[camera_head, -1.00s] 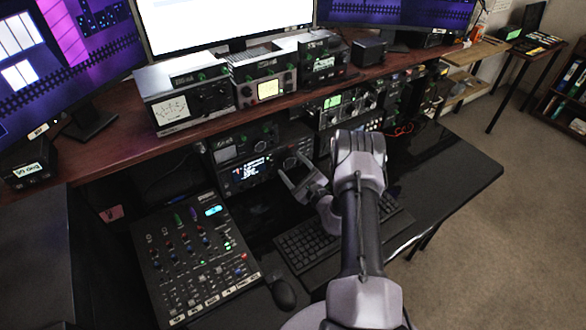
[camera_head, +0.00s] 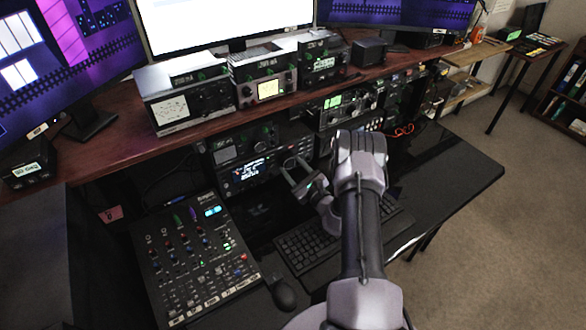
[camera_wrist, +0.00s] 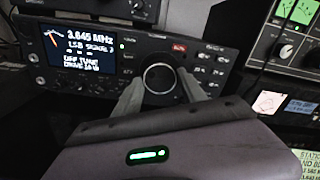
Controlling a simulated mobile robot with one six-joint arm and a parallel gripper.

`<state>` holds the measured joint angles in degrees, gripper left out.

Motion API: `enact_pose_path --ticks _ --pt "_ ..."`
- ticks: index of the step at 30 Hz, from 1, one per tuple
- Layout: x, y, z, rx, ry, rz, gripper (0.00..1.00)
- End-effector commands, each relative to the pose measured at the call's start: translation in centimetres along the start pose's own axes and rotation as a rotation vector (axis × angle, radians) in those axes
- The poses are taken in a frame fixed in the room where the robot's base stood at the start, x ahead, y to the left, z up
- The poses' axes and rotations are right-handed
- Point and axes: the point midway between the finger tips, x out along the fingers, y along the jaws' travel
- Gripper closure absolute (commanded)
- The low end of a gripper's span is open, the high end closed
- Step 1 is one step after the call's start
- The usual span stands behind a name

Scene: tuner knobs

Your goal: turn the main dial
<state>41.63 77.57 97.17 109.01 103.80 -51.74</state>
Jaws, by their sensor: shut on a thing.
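In the head view my gripper (camera_head: 292,172) reaches to the right part of the radio (camera_head: 240,174) under the shelf. The lower edge of the dial is close to my gripper's body, and the exact finger contact is hard to see.
A mixer (camera_head: 196,258) with several knobs lies on the desk at left. The wooden shelf (camera_head: 130,150) with meters and radios overhangs above. Another radio (camera_head: 340,110) stands to the right.

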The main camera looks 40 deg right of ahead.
Motion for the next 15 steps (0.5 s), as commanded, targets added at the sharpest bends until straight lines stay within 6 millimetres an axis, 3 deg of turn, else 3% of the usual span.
enact_pose_path --ticks 15 --pt "-0.04 0.05 -0.08 0.486 0.001 0.0 0.92"
